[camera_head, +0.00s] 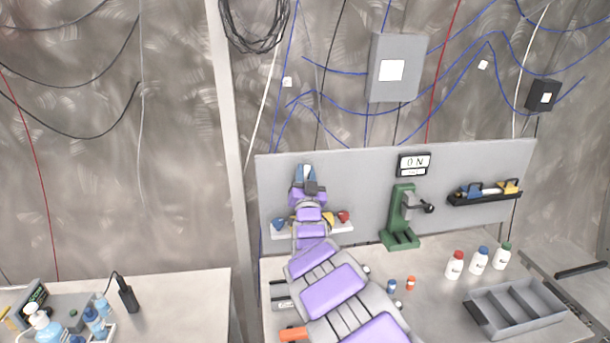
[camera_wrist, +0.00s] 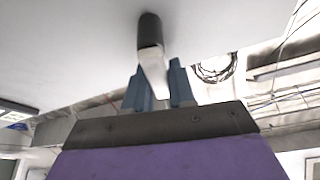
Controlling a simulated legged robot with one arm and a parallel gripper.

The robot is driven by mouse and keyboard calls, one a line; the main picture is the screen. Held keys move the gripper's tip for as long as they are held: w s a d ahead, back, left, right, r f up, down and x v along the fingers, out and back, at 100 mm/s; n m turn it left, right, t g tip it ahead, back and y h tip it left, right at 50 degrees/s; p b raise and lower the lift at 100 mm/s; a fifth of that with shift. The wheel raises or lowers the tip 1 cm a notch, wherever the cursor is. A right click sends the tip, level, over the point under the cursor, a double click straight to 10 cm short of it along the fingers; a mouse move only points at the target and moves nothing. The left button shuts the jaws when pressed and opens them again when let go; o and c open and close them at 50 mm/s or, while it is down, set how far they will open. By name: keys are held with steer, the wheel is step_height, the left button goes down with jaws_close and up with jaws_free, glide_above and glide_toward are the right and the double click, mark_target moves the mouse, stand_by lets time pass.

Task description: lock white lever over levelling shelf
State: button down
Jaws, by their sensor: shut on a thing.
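My gripper (camera_head: 305,174) is raised in front of the grey back panel. Its blue fingers show in the wrist view (camera_wrist: 157,84), shut on the white lever (camera_wrist: 154,64). The lever has a black cylindrical end (camera_wrist: 150,28) that reaches up beyond the fingers. In the head view only a small white patch of the lever (camera_head: 307,169) shows between the fingers. A narrow pale shelf (camera_head: 344,230) is on the panel below my gripper, with blue, yellow and red pieces on it. My purple and grey arm hides its middle. Whether the lever is locked cannot be told.
Several bottles (camera_head: 479,261) and a grey divided tray (camera_head: 516,309) are on the bench at right. A black rack (camera_head: 484,198) is on the panel.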

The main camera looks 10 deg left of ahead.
steer(key=shift+s+a+n+g+y, duration=0.2)
steer(key=shift+n+y, duration=0.5)
steer(key=shift+n, duration=0.5)
steer(key=shift+w+a+n+g+y, duration=0.1)
steer(key=shift+a+n+y, duration=0.2)
steer(key=shift+n+y, duration=0.65)
steer(key=shift+n+h, duration=0.25)
steer(key=c, duration=1)
jaws_free()
steer(key=shift+a, duration=0.1)
steer(key=shift+c, duration=0.2)
steer(key=shift+s, duration=0.1)
steer(key=p+v, duration=0.1)
steer(key=v, duration=1.6)
steer(key=shift+f, duration=0.2)
steer(key=shift+a, duration=0.1)
